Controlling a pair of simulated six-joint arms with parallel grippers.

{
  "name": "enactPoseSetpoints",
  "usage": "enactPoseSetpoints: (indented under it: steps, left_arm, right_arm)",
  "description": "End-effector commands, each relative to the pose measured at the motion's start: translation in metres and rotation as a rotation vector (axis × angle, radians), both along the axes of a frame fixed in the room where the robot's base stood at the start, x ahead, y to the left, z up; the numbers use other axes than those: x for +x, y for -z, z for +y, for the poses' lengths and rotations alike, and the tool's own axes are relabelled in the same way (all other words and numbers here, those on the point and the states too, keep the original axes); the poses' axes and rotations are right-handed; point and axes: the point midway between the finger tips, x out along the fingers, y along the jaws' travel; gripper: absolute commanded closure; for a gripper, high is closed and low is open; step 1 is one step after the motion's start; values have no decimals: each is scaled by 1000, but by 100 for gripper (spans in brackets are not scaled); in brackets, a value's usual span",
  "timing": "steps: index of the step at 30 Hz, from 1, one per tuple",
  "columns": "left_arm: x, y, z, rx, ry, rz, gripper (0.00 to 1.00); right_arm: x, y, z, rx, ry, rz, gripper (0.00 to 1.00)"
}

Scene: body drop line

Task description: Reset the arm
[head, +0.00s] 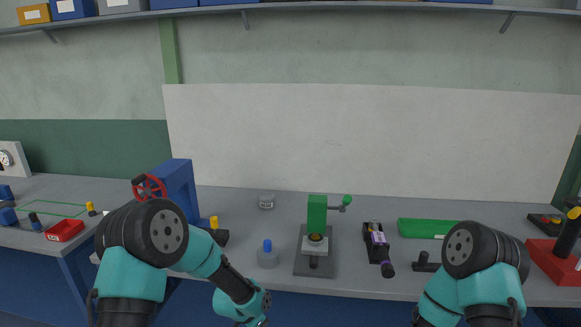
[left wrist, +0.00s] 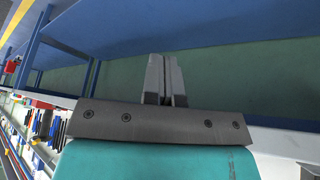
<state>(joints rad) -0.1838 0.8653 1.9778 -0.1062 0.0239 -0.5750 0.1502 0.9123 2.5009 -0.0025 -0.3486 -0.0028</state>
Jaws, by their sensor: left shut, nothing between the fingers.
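My left arm (head: 205,255), teal with black joints, comes in at the lower left in the head view and bends down in front of the bench. Its gripper is below the head picture. In the left wrist view my left gripper (left wrist: 165,78) has its two grey fingers together, with nothing between them, in front of a blue and green surface. My right arm (head: 475,275) is folded at the lower right in the head view, and its gripper is out of sight.
A shelf (head: 300,8) runs along the wall above.

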Motion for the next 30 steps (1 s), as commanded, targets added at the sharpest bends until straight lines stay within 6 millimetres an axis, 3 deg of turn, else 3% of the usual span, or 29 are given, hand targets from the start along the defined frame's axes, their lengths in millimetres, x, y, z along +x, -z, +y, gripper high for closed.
enactPoseSetpoints:
  steps: [1, 6, 12, 15, 20, 30]
  left_arm:
    - [-22, 19, 19, -13, -74, 57, 100]
    - [-98, 66, 67, -62, -344, 229, 100]
    - [-195, 97, 112, -104, -668, 419, 100]
    - [-232, 102, 125, -113, -787, 485, 100]
    - [-255, 104, 132, -122, -871, 527, 100]
    - [-255, 104, 132, -121, -872, 527, 100]
  right_arm:
    - [0, 0, 0, 0, 0, 0, 57]
    - [0, 0, 0, 0, 0, 0, 57]
    - [0, 0, 0, 0, 0, 0, 57]
    - [0, 0, 0, 0, 0, 0, 57]
    - [0, 0, 0, 0, 0, 0, 57]
    - [0, 0, 0, 0, 0, 0, 57]
